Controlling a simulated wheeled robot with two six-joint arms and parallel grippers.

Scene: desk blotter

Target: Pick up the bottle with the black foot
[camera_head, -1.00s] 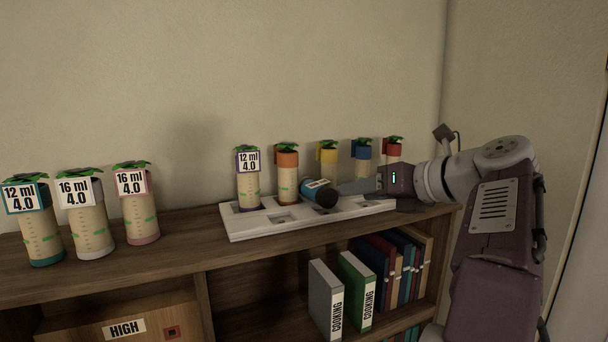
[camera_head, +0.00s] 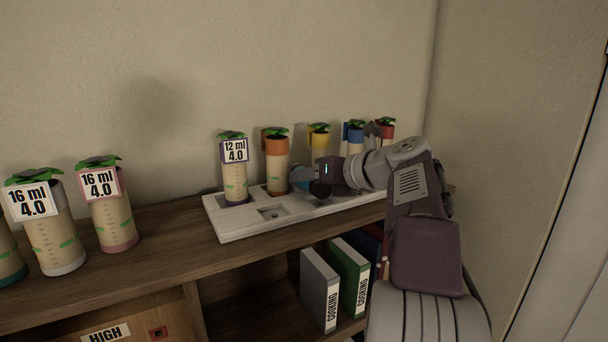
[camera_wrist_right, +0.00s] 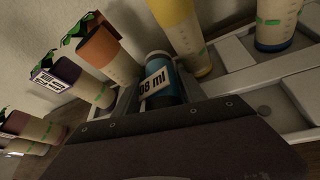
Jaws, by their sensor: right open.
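A dark bottle with a black end and blue sides (camera_wrist_right: 157,82) lies tilted on the white rack in the right wrist view, its label reading "08 ml". In the head view only its black end (camera_head: 320,190) shows clearly; my right gripper hides most of the rest. My right gripper (camera_head: 304,178) is open at the bottle. In the right wrist view its fingers (camera_wrist_right: 160,92) lie on either side of the bottle; whether they touch it I cannot tell. My left gripper is not in view.
The white rack (camera_head: 228,225) holds upright bottles with purple (camera_head: 235,170), orange (camera_head: 277,165), yellow (camera_head: 319,140), blue (camera_head: 355,137) and red (camera_head: 387,131) tops. The orange one stands close beside my gripper. More labelled bottles (camera_head: 107,210) stand on the shelf at left.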

